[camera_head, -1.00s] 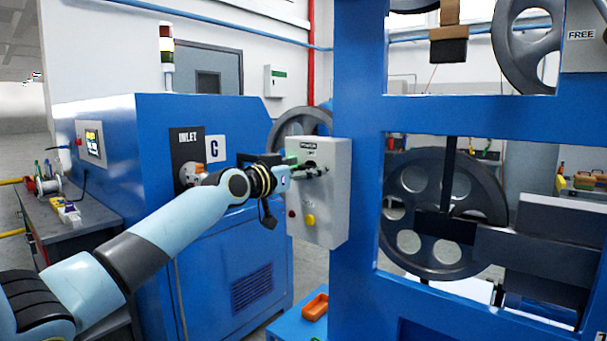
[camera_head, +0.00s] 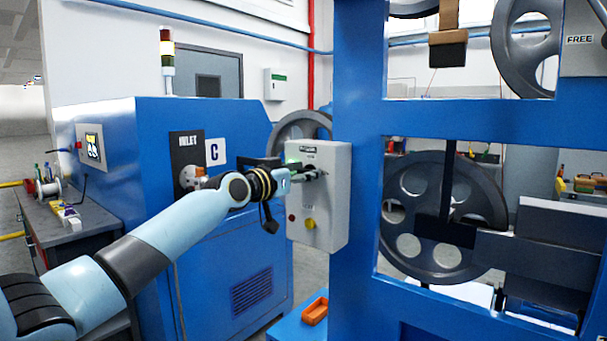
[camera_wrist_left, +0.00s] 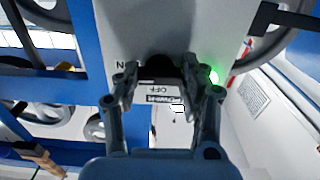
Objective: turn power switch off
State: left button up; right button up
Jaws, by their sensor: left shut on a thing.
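The power switch is on the upper face of a light grey control box (camera_head: 330,220), mounted on the side of a blue frame post. My left gripper (camera_head: 318,176) reaches the box from the left and is shut on the black switch knob (camera_wrist_left: 160,66). The fingers hide most of the knob in the head view. In the left wrist view, the inverted OFF and POWER labels (camera_wrist_left: 163,98) show between the fingers, and part of an ON label shows beside them. A green lamp (camera_wrist_left: 214,77) glows beside the knob. My right gripper is not in view.
A yellow knob (camera_head: 310,223) and a red button (camera_head: 292,217) sit lower on the box. The blue post (camera_head: 355,100) stands close on the right, with large grey pulleys (camera_head: 415,185) behind the frame. A blue cabinet (camera_head: 215,240) stands to the left. An orange tray (camera_head: 315,311) lies below.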

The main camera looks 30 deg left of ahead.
pick_arm(q)
jog(key=shift+n+p, duration=2.6)
jog(key=shift+n, duration=6.3)
jog(key=o, duration=1.2)
jog(key=shift+c, duration=0.2)
jog(key=shift+s, duration=0.15)
jog(key=s, duration=0.7)
jog(key=shift+a, duration=0.3)
